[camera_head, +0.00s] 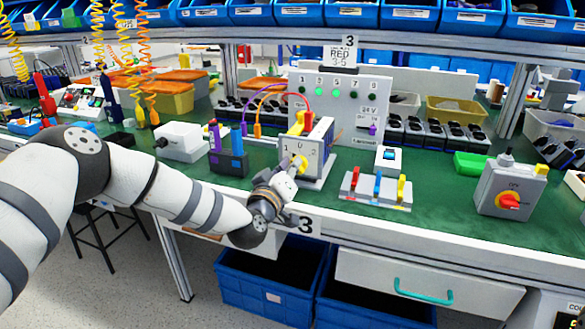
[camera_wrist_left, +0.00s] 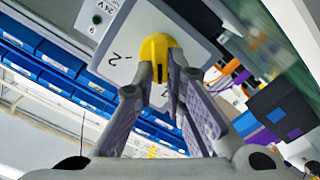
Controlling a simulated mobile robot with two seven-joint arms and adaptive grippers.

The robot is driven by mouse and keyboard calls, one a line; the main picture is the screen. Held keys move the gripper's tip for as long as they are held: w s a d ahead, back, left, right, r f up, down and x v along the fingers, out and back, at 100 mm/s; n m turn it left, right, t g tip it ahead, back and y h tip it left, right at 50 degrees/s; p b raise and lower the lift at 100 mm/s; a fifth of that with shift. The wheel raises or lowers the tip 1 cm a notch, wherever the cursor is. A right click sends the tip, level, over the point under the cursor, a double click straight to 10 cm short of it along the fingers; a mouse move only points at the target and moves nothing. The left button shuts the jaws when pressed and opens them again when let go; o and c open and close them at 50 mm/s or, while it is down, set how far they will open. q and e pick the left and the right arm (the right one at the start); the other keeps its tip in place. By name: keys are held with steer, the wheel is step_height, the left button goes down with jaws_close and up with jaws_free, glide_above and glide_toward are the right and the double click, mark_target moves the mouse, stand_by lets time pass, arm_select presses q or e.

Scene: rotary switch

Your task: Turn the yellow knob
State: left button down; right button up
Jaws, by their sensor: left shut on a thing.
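The yellow knob (camera_head: 300,163) sits on the front face of a light grey switch box (camera_head: 314,150) standing on the green bench top. My left gripper (camera_head: 294,171) reaches up to it from the front left. In the left wrist view the yellow knob (camera_wrist_left: 158,52) lies between the two fingers of the left gripper (camera_wrist_left: 166,80), which are shut on it. A mark "2" shows on the box face beside the knob in that view. The fingers hide part of the knob and the lower dial. My right gripper is in neither view.
A grey box with a red knob (camera_head: 510,190) is further right. Blue bins (camera_head: 270,285) sit under the bench edge.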

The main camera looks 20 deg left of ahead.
arm_select(q)
steer(key=shift+f+n, duration=0.15)
steer(key=shift+n, duration=0.45)
steer(key=c, duration=1.6)
jaws_free()
steer(key=shift+c, duration=0.2)
steer(key=s, duration=1.2)
steer(key=shift+a, duration=0.25)
steer(key=shift+s, duration=0.1)
